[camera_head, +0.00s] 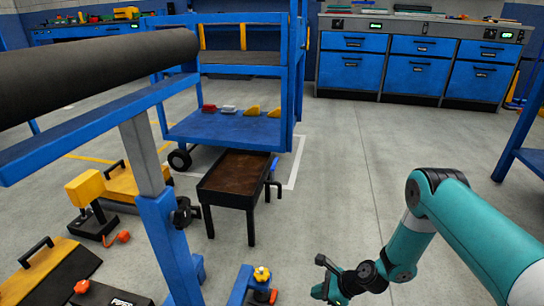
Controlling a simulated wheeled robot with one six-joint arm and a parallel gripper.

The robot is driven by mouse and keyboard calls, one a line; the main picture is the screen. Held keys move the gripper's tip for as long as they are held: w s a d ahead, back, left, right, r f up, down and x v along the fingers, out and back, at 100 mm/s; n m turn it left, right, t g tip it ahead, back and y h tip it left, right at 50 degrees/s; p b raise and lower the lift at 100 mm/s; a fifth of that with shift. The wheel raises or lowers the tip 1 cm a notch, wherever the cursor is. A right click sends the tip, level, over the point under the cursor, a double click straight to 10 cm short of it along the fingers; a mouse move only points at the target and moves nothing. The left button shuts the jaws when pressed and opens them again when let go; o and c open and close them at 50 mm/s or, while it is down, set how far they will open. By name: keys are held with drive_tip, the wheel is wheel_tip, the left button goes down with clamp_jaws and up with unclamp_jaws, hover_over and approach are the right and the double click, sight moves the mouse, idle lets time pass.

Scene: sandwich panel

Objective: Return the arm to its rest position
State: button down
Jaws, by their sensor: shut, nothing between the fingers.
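My teal arm with dark joints (450,215) comes in from the right edge and bends down toward the bottom of the view. Its end, with my gripper (324,262), is low at the bottom centre-right, over bare concrete floor. The gripper looks small and dark, is shut, and has nothing between its fingers. Part of the wrist is close to the bottom edge of the view. Nothing touches the gripper that I can see.
A blue cart (235,128) carries red, white and yellow pieces. A low brown-topped table (235,175) stands before it. A blue stand with a dark roller (100,65) fills the left. Blue cabinets (410,70) line the back. The floor (345,170) between is clear.

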drive_tip(key=s+a+r+n+g+h+p, duration=0.2)
drive_tip(key=r+n, duration=0.5)
drive_tip(key=r, duration=1.2)
drive_tip(key=a+r+n+y+p, duration=0.15)
drive_tip(key=r+n+p, duration=0.45)
drive_tip(key=r, duration=1.2)
drive_tip(key=s+d+r+n+g+h+p, duration=0.1)
drive_tip(key=s+r+n+h+p, duration=0.1)
drive_tip(key=s+r+n, duration=0.8)
drive_tip(key=s+d+r+n+h+p, duration=0.25)
drive_tip(key=s+r+n, duration=0.35)
drive_tip(key=s+r, duration=0.7)
wheel_tip(320, 180, up, 38)
drive_tip(key=p, duration=3.7)
drive_tip(key=shift+a+f+y+p, duration=0.25)
drive_tip(key=shift+a+y+p, duration=0.05)
drive_tip(key=shift+a, duration=0.15)
